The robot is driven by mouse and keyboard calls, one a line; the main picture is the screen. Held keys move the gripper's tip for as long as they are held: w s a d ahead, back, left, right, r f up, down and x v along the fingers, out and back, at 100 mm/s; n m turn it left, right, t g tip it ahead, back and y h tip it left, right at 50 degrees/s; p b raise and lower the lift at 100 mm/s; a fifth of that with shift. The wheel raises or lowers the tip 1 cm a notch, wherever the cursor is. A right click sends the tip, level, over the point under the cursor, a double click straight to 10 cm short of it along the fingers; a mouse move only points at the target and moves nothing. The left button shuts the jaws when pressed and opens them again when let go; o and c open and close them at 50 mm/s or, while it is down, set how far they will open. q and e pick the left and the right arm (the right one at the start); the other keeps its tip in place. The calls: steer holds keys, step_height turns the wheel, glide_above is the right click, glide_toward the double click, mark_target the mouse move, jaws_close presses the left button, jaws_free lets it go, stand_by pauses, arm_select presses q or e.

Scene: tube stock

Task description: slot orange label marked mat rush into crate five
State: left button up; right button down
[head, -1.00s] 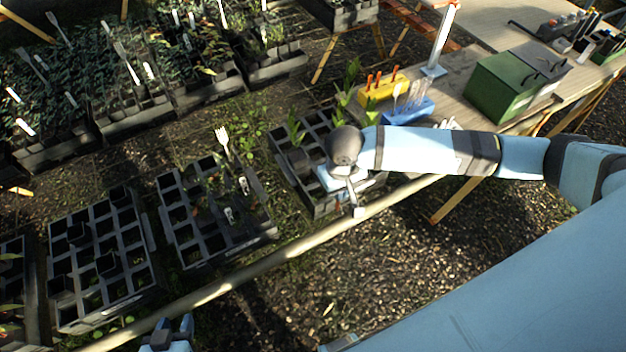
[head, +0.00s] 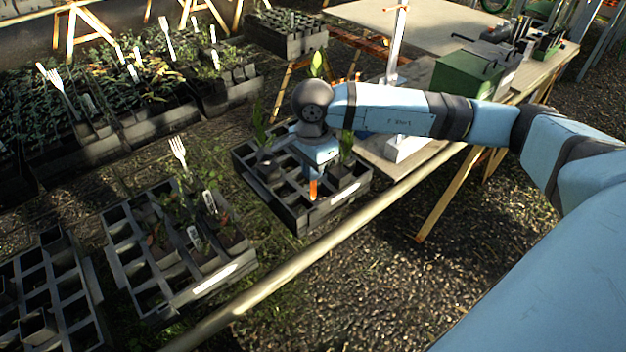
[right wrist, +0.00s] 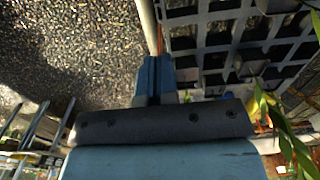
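My right gripper (head: 315,174) points down over a dark crate with square cells (head: 297,222). It is shut on an orange label (head: 313,188), which hangs point-down against the crate's front cells. I cannot tell whether its tip is in a cell, and no writing on it is legible. In the right wrist view the gripper's fingers (right wrist: 155,80) are together, with crate cells to the upper right. Two similar crates stand to the left, one in the middle (head: 125,268) and one at far left (head: 95,290). No crate numbers are readable. My left gripper is out of view.
A pale rail (head: 300,268) runs diagonally before the crates. Tall plants (head: 258,130) rise from the crate beside my gripper. A white fork-shaped marker (head: 178,152) stands in the middle crate. The bench holds a green box (head: 465,72); my right arm hides part of the bench.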

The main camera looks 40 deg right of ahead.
steer(key=shift+f, duration=0.1)
steer(key=shift+f+b, duration=0.45)
steer(key=shift+f, duration=0.7)
steer(key=shift+r, duration=0.1)
steer(key=shift+f+b, duration=0.25)
steer(key=shift+b, duration=0.1)
